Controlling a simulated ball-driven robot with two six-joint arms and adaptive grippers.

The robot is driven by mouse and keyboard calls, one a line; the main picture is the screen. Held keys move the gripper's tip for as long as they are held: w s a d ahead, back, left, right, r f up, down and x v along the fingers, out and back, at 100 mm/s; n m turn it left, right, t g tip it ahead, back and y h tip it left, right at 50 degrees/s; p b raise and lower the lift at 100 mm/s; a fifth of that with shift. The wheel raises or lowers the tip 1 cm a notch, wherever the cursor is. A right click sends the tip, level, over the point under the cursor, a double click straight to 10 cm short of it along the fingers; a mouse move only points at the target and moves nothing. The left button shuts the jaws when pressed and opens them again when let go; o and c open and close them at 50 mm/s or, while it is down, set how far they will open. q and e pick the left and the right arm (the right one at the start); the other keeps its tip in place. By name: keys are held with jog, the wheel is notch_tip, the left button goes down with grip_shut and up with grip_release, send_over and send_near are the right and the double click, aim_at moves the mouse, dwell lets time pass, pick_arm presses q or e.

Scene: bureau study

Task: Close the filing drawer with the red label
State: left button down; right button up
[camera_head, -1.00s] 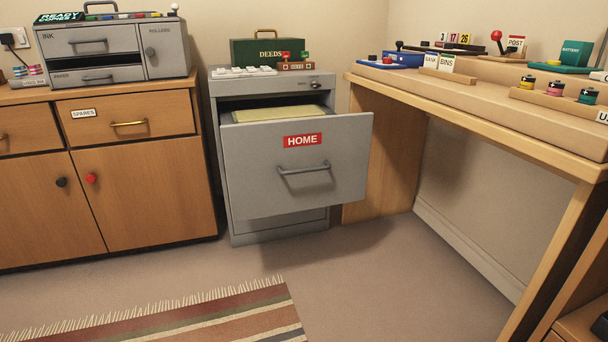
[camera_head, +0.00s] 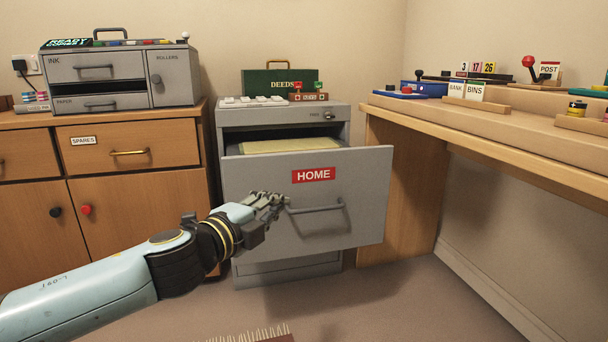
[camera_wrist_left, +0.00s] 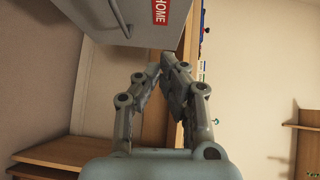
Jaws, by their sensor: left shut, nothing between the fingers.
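The filing drawer (camera_head: 350,180) with the red HOME label (camera_head: 314,175) is pulled out of the grey cabinet (camera_head: 290,273). Yellowish folders (camera_head: 290,146) show inside it. Its bar handle (camera_head: 318,209) is on the front. My left gripper (camera_head: 282,199) is in front of the drawer, by the left end of the handle; I cannot tell whether it touches. In the left wrist view its fingers (camera_wrist_left: 165,68) are shut and empty, with the drawer front and red label (camera_wrist_left: 161,11) just beyond them. My right gripper is not in view.
A wooden cupboard (camera_head: 130,190) stands left of the cabinet, and a wooden desk (camera_head: 480,125) stands to the right. A green DEEDS box (camera_head: 272,82) sits on the cabinet. Floor (camera_head: 400,300) in front is clear. A fringed rug edge (camera_head: 255,335) shows at the bottom.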

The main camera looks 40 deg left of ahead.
pick_arm(q)
jog(key=w+r, duration=0.3)
jog(key=w, duration=0.1)
send_near(310, 160)
jog(key=w+d, duration=0.2)
jog(key=d, duration=0.1)
jog(key=shift+w+a+f+t+b, duration=0.2)
jog(key=shift+w+a+f+b, duration=0.05)
jog(key=shift+w+a+b, duration=0.25)
jog(key=shift+w+a+f+t+b, duration=0.25)
jog(key=shift+w+a+b, duration=0.15)
jog(key=shift+w, duration=0.2)
jog(key=shift+w+a+m, duration=0.3)
jog(key=shift+w+a, duration=0.1)
jog(key=shift+a, duration=0.15)
jog(key=shift+w+a+r, duration=0.1)
jog(key=shift+r, duration=0.05)
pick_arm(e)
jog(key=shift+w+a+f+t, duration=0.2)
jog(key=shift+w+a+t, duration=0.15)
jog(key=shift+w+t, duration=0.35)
pick_arm(q)
jog(key=shift+w+a, duration=0.1)
jog(key=shift+a, duration=0.05)
